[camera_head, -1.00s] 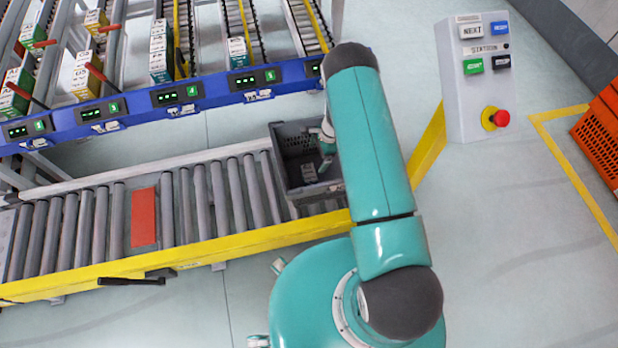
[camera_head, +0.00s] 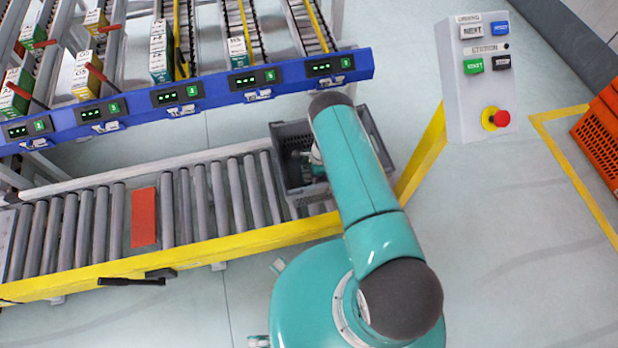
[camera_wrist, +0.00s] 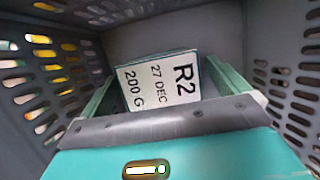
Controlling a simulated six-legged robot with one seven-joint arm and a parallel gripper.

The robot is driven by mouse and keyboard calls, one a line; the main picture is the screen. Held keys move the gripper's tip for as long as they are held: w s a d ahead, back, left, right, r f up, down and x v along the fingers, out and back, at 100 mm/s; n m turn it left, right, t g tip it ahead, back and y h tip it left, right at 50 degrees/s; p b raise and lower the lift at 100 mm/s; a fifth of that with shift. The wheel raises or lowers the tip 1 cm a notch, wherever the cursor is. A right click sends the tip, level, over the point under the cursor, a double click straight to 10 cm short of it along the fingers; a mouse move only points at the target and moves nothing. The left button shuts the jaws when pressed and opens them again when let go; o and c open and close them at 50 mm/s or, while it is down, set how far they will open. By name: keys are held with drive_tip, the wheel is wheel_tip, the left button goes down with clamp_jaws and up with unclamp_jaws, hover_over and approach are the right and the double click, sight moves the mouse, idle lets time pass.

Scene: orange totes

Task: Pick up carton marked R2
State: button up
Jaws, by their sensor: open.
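The carton marked R2 (camera_wrist: 160,82) lies in a grey slotted tote (camera_wrist: 282,75) in the wrist view. Its white label reads R2, 27 DEC, 200 G and appears turned sideways. My gripper (camera_wrist: 158,72) is open, with one green finger on each side of the carton; I cannot tell whether they touch it. In the head view the grey tote (camera_head: 279,158) stands at the right end of the roller conveyor. My gripper (camera_head: 308,156) is down inside it, partly hidden by my arm, and the carton cannot be made out there.
A roller conveyor (camera_head: 195,200) with a yellow front rail and a red plate (camera_head: 144,217) runs left of the tote. A blue-fronted flow rack (camera_head: 210,92) with several cartons stands behind. A button station (camera_head: 478,95) and orange totes (camera_head: 600,135) are at right.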

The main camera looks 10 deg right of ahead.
drive_tip(key=shift+x, duration=1.15)
drive_tip(key=c, duration=1.1)
drive_tip(key=shift+r, duration=0.1)
drive_tip(key=shift+c, duration=0.2)
